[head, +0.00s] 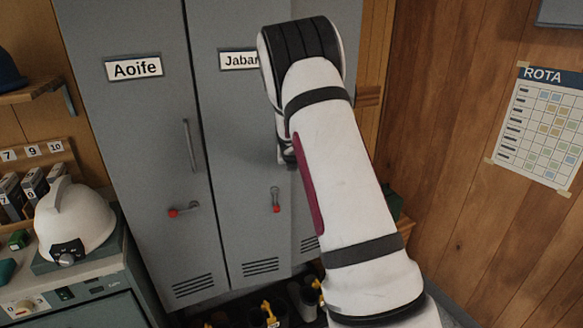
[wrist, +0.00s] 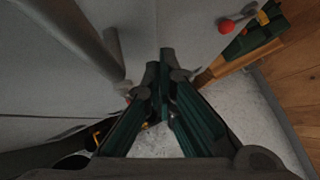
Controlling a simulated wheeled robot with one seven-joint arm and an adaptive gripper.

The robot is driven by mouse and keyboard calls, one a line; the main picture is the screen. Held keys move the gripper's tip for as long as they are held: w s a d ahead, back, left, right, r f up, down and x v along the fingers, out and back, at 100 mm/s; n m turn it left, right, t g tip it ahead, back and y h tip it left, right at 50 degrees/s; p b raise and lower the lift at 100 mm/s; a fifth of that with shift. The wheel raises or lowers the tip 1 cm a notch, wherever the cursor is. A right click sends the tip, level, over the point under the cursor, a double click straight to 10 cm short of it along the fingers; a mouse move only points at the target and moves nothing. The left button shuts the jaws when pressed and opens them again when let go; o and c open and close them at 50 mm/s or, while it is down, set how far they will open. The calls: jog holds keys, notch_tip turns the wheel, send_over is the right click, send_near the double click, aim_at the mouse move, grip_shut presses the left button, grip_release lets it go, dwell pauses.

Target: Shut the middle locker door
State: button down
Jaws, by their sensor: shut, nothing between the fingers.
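The grey middle locker door (head: 240,170), labelled "Jabar…" with the rest of the name covered by my arm, stands between the Aoife door (head: 145,150) and a right-hand door mostly behind my arm. It looks flush or nearly flush with the Aoife door; I cannot tell if it is fully shut. A red-tipped latch (head: 276,200) sits on its lower part. My gripper is hidden behind my arm in the head view. In the wrist view my gripper (wrist: 164,70) is shut and empty, in front of grey panels, with a bar handle (wrist: 100,45) to its left. Contact is unclear.
A white helmet (head: 75,220) rests on the cabinet at left. Dark boots with yellow parts (head: 268,308) stand below the lockers. The wooden wall at right carries a rota sheet (head: 543,125). In the wrist view, a red knob (wrist: 226,26) shows at upper right.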

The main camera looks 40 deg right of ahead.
jog(key=w+d+n+t+y+b, duration=0.1)
jog(key=w+d+n+y+b, duration=0.1)
jog(key=w+n, duration=0.2)
jog(key=shift+w+d+y, duration=0.3)
jog(key=shift+w+y, duration=0.1)
jog(key=shift+w, duration=0.55)
jog(key=shift+w+r, duration=0.1)
jog(key=shift+a, duration=0.1)
